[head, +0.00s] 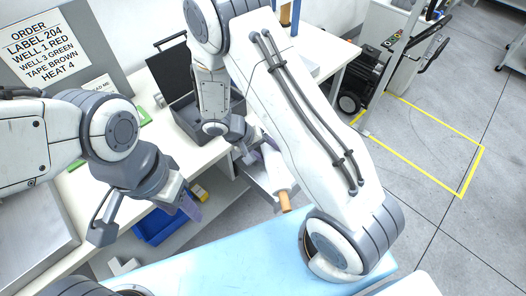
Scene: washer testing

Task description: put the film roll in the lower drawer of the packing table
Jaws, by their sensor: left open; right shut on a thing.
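The film roll (275,175) is a white cylinder with an orange-brown core end, tilted with that end toward the bottom of the head view. My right gripper (252,153) is shut on its upper end; my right arm hides part of the grip. The roll is over or in a pale, pulled-out drawer (256,184) at the packing table (205,158); I cannot tell whether it touches the drawer. My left gripper (148,214) is open and empty, above the table's front edge at the left.
An order sign (45,48) is at the upper left. A light-blue surface (220,262) lies in front. Yellow-marked floor (425,140) at the right is clear.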

